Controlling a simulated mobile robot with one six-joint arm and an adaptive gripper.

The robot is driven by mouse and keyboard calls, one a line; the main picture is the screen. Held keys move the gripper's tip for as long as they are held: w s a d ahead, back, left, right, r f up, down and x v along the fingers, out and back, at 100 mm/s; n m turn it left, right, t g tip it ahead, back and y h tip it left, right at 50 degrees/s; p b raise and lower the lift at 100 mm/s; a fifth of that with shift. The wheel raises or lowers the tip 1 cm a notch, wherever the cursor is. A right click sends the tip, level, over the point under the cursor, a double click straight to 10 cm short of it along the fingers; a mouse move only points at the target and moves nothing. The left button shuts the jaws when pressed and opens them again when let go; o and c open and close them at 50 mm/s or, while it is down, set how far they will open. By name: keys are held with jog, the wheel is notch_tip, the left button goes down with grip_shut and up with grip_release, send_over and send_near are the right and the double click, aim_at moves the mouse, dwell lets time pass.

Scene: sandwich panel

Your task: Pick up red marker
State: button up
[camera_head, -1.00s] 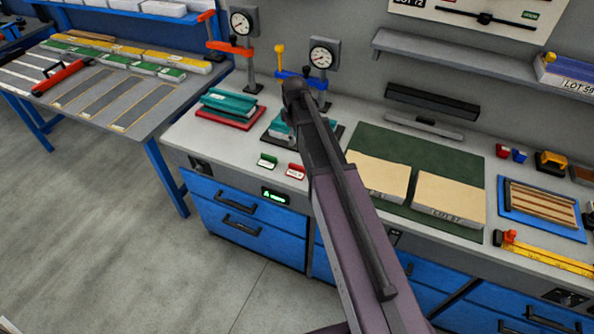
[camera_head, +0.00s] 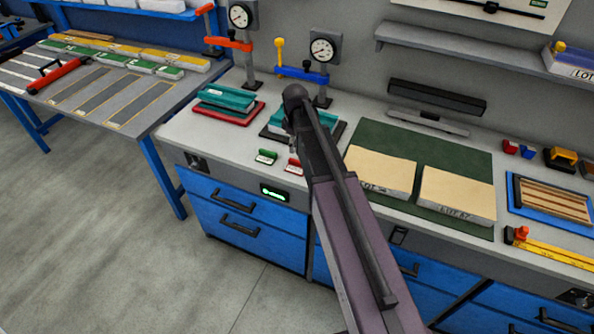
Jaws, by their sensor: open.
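The red marker (camera_head: 292,168) is a small red-topped piece with a pale front label. It stands on the grey bench top near the front edge, right of a similar green marker (camera_head: 265,157). My arm crosses the middle of the picture and passes close to the red marker's right side in this view.
Teal blocks lie on a red plate (camera_head: 225,117) and a dark plate below dial gauges with clamps. Two tan panels lie on a green mat (camera_head: 388,145) at right. Blue drawers (camera_head: 240,204) are below the bench. A second table (camera_head: 150,112) stands left; open floor lies in front.

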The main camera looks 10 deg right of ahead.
aim_at(295, 160)
jog(key=shift+f+b, duration=0.8)
jog(key=shift+f, duration=0.3)
jog(key=shift+s+a+f+b, duration=0.1)
jog(key=shift+f+b, duration=1.2)
jog(key=shift+s+f+b, duration=0.1)
jog(key=shift+f+b, duration=1.2)
grip_shut()
